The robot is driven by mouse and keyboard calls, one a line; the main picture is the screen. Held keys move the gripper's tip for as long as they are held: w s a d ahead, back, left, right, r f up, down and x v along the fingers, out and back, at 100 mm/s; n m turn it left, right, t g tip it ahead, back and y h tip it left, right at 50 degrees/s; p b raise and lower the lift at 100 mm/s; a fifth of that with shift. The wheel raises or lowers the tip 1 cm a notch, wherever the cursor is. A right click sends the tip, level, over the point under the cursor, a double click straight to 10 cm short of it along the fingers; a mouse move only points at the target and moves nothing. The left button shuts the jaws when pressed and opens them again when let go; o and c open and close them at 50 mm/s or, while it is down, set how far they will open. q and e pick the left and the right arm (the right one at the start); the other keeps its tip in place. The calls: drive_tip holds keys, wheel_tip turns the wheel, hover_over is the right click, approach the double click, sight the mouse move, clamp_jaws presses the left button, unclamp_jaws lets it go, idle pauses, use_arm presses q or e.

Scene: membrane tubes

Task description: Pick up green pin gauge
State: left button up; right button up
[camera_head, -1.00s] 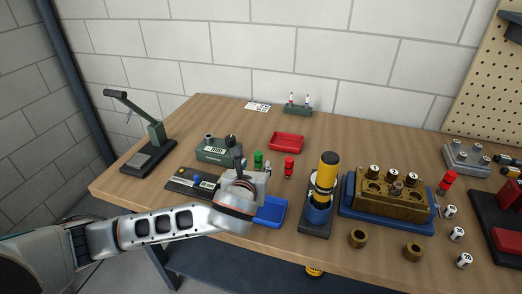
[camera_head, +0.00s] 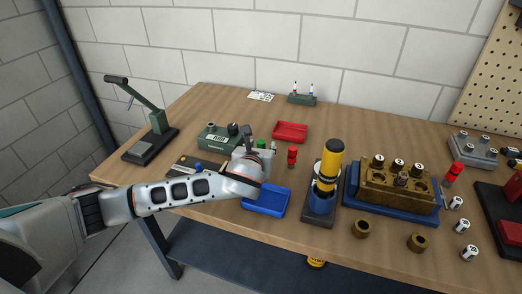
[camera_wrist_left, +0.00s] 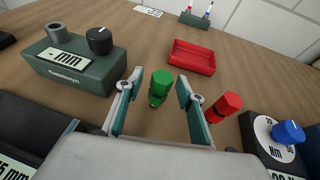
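The green pin gauge (camera_wrist_left: 160,85) stands upright on the bench in the left wrist view, between the two spread fingers of my left gripper (camera_wrist_left: 158,100). Space shows on both sides of it, so the fingers do not appear to touch it. In the head view only the top of the green pin gauge (camera_head: 261,144) shows behind my left gripper (camera_head: 257,158). A red pin gauge (camera_wrist_left: 222,107) stands just right of the right finger; it also shows in the head view (camera_head: 292,156). My right gripper is out of view.
A green box with a dark knob (camera_wrist_left: 75,62) stands left of the gripper. A red tray (camera_wrist_left: 194,57) lies behind the green pin gauge. A blue tray (camera_head: 266,201) sits in front, and a yellow-topped tool (camera_head: 328,165) stands right of it.

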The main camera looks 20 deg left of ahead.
sight(261, 141)
use_arm(q)
clamp_jaws()
drive_tip(key=shift+r, duration=0.1)
wheel_tip(261, 141, up, 20)
drive_tip(key=p, duration=0.3)
drive_tip(key=shift+p, duration=0.35)
